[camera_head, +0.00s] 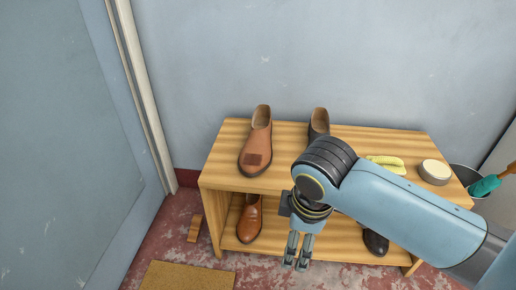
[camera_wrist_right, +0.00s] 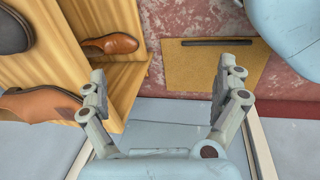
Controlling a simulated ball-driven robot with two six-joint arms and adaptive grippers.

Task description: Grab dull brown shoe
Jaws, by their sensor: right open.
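The dull brown shoe (camera_head: 257,140) stands on the top of the wooden shelf unit at the left, with a darker patch on its toe. It also shows in the right wrist view (camera_wrist_right: 40,104) at the left edge, partly cut off. A shinier brown shoe (camera_head: 249,219) is on the lower shelf and also appears in the wrist view (camera_wrist_right: 110,44). My right gripper (camera_head: 297,264) is open and empty, pointing down in front of the unit, right of the dull brown shoe and apart from it. Its spread fingers show in the wrist view (camera_wrist_right: 165,78). My left gripper is out of view.
The wooden shelf unit (camera_head: 225,162) also bears a black shoe (camera_head: 319,122), partly hidden by my arm, a yellow cloth (camera_head: 386,163) and a round tin (camera_head: 434,171). Another black shoe (camera_head: 376,242) is below. A doormat (camera_head: 188,276) lies at front left; a bucket (camera_head: 465,174) stands right.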

